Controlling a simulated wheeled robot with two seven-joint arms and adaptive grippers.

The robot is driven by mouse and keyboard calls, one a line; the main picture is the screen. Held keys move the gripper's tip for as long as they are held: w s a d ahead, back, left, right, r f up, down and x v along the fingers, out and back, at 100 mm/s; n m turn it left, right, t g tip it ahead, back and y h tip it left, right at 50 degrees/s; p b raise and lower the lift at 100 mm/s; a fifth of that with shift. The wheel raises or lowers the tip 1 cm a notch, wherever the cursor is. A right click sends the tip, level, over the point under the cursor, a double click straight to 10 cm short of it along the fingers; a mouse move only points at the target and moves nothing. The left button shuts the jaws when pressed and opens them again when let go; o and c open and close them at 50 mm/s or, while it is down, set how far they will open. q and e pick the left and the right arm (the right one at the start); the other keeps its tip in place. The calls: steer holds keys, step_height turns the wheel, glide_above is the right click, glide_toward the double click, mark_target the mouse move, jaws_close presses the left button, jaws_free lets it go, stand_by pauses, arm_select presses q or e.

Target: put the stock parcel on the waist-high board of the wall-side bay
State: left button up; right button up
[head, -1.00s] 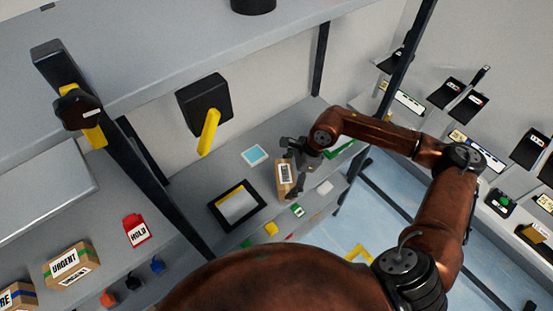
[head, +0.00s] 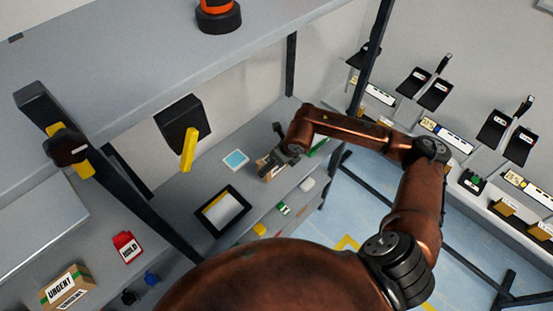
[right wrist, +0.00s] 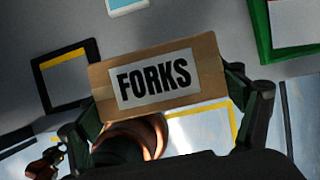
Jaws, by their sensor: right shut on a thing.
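My right gripper (head: 280,148) is shut on a brown cardboard parcel (head: 264,166), over the grey shelf board (head: 225,178) in the middle of the head view. The gripper hides most of the parcel there. In the right wrist view, the parcel (right wrist: 205,72) lies between the two fingers and shows a white label reading FORKS. I cannot tell whether it touches the board. My left gripper is not in view.
On the board are a blue-and-white card (head: 236,160) and a black-framed yellow-and-white panel (head: 221,211). A dark post (head: 150,205) separates the left section, where an URGENT box (head: 66,289) and a red HOLD tag (head: 127,247) sit. Sorting stations stand at right.

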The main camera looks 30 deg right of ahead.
steer(key=w+d, duration=0.1)
steer(key=w+d+f, duration=0.1)
steer(key=w+d+p, duration=0.1)
steer(key=shift+w+f, duration=0.1)
steer(key=shift+f, duration=0.25)
steer(key=w+f, duration=0.1)
steer(key=d+f, duration=0.1)
steer(key=f, duration=0.1)
steer(key=w+d+f+p, duration=0.1)
steer(key=f, duration=0.1)
steer(key=shift+w+d, duration=0.25)
steer(key=shift+w, duration=0.1)
steer(key=shift+w+d+f, duration=0.25)
steer(key=shift+f, duration=0.25)
step_height(320, 180, down, 2)
steer(key=shift+f+p, duration=0.1)
steer(key=shift+p, duration=0.65)
steer(key=shift+f, duration=0.4)
